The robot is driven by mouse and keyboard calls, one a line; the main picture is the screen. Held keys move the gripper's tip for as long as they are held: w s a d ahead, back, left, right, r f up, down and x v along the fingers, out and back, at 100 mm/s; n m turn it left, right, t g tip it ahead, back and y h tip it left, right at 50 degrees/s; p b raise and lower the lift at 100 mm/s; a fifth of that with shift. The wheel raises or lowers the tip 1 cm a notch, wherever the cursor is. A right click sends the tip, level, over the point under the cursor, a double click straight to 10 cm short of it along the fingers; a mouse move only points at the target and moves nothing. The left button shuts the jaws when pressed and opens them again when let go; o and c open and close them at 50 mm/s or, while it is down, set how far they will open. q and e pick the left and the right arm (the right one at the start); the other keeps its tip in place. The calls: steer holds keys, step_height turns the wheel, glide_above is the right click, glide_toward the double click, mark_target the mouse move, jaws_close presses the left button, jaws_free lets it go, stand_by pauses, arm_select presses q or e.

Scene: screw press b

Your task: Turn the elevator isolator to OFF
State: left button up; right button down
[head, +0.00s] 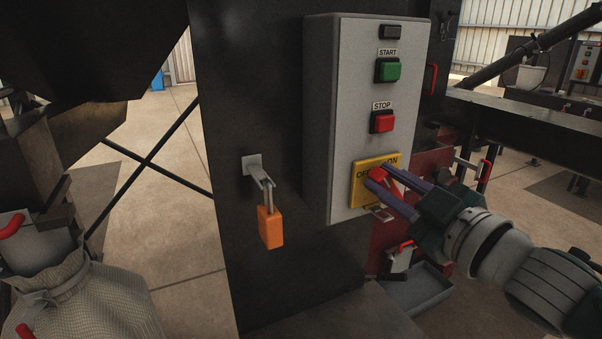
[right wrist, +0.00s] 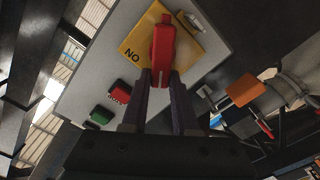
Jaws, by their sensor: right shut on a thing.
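The isolator is a yellow plate (head: 358,192) low on the grey control box, lettered OFF and ON along its top, with a red handle (head: 392,183). My right gripper (head: 378,175) is shut on that handle, one finger on each side. In the right wrist view, the red handle (right wrist: 163,45) stands out from the yellow plate (right wrist: 133,40) between the fingertips (right wrist: 161,76). Its white-marked end is toward the gripper. ON is readable beside the handle; OFF is not visible there. The handle's exact angle is hard to tell. My left gripper is not in view.
Above the isolator are a red STOP button (head: 383,122) and a green START button (head: 388,70). An orange padlock (head: 270,227) hangs from a bracket on the dark column, left of the box. A grey tray (head: 415,290) lies below right. A sack (head: 70,295) stands at lower left.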

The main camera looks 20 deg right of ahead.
steer(key=n+b, duration=0.1)
steer(key=n, duration=0.2)
steer(key=f+n+b, duration=0.1)
steer(key=n, duration=0.3)
steer(key=a+f+n+b, duration=0.1)
steer(key=n, duration=0.2)
steer(key=shift+n, duration=0.4)
stand_by(0.4)
steer(key=c, duration=0.7)
jaws_free()
steer(key=shift+s+f, duration=0.1)
steer(key=shift+s, duration=0.05)
steer(key=s, duration=0.9)
steer(key=shift+s+d+b, duration=0.35)
steer(key=shift+b, duration=0.05)
